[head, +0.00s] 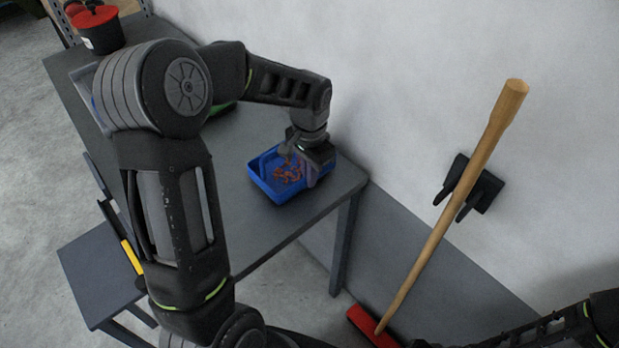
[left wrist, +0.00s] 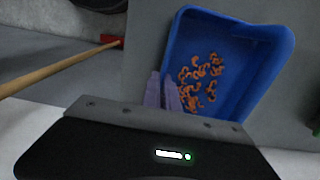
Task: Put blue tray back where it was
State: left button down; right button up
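The blue tray (head: 272,197) sits at the right end of the grey table, close to the wall. Several small orange copper coils (head: 287,174) lie loose on its floor. My left gripper (head: 300,163) reaches down over the tray's far right side. In the left wrist view, the tray (left wrist: 262,45) fills the upper right, with the coils (left wrist: 200,75) inside. There the left fingers (left wrist: 164,92) are close together at the tray's side wall, one on either side, and look shut on it. My right arm shows at the lower right of the head view, but its gripper is out of sight.
The grey table (head: 250,240) has bare room in front of the tray. A red-headed broom (head: 445,210) leans by the wall near a black wall holder (head: 470,188). A red-and-black container (head: 98,28) stands at the table's far left. A green object (head: 222,108) is partly hidden behind my arm.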

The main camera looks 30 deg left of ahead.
pick_arm(q)
jog(key=shift+f, duration=0.7)
jog(key=shift+f, duration=0.1)
jog(key=shift+f, duration=0.15)
jog(key=c, duration=1.6)
grip_release()
jog(key=shift+c, duration=0.2)
jog(key=shift+r, duration=0.2)
notch_tip(320, 180, up, 12)
jog(key=shift+r+b, duration=0.1)
jog(key=shift+b, duration=0.35)
